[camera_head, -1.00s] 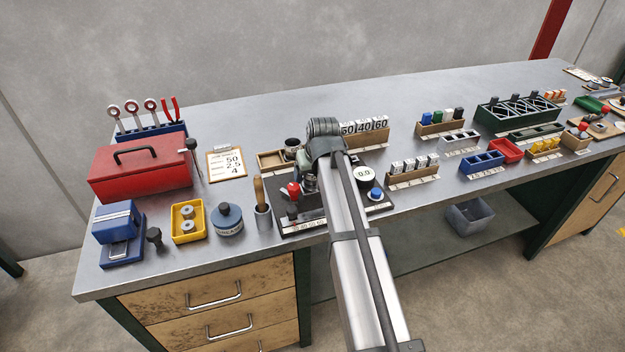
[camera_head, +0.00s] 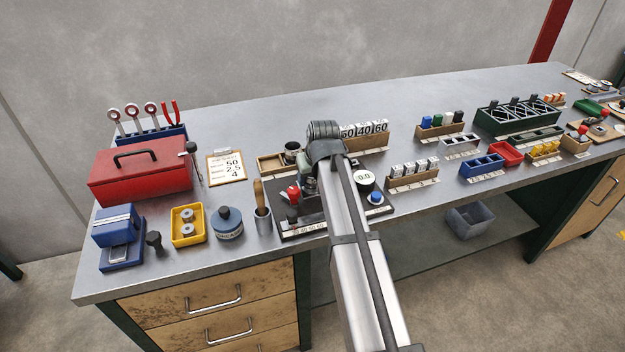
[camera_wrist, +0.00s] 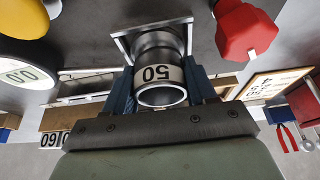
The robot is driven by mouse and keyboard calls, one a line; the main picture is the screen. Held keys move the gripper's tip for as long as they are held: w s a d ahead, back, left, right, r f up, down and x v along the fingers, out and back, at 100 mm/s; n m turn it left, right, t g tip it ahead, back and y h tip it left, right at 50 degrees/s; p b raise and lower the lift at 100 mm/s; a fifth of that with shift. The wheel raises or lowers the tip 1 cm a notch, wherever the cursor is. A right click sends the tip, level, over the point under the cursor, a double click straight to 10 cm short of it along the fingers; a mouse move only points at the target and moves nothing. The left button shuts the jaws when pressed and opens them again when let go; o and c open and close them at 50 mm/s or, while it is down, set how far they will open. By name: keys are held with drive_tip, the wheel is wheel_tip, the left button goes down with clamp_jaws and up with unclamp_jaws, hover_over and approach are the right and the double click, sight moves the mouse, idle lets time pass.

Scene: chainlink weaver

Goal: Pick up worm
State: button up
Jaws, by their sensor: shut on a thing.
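A red knob (camera_wrist: 247,30) and a round 0.0 dial (camera_wrist: 22,76) are close to the gripper. A wooden rack (camera_head: 372,143) with pieces marked 60, 40, 60 stands behind. A wooden tray (camera_head: 268,164) is behind left. Bench space behind the racks is clear.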

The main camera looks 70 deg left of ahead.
wheel_tip(320, 180, up, 9)
drive_tip(key=w+d+m, duration=0.2)
drive_tip(key=w+d, duration=0.2)
drive_tip(key=w, duration=1.1)
drive_tip(key=w+d+f+m+t, duration=0.1)
drive_tip(key=w+d+f+m, duration=0.1)
drive_tip(key=w+d, duration=0.85)
drive_tip(key=w+d+f+m+t+h, duration=0.1)
drive_tip(key=w+d+m, duration=0.1)
drive_tip(key=w+d, duration=0.9)
drive_tip(key=w+d+f+m+t, duration=0.15)
drive_tip(key=w+d, duration=0.45)
drive_tip(key=w, duration=0.9)
drive_tip(key=w+d+f+m, duration=0.2)
drive_tip(key=w+d, duration=0.2)
drive_tip(key=d, duration=0.7)
drive_tip(key=w+d+f+m+h, duration=0.1)
drive_tip(key=w+d+f+m, duration=0.15)
drive_tip(key=d, duration=0.85)
drive_tip(key=w+d+f+m, duration=0.15)
drive_tip(key=w+d, duration=0.25)
drive_tip(key=d, duration=0.7)
drive_tip(key=s+d+f+m+h, duration=0.1)
drive_tip(key=s+d+f+m, duration=0.1)
drive_tip(key=d, duration=0.9)
drive_tip(key=s+d+f+m+t+h, duration=0.1)
drive_tip(key=s+d, duration=0.4)
drive_tip(key=d, duration=0.6)
drive_tip(key=shift+f+m, duration=0.75)
drive_tip(key=shift+f, duration=0.35)
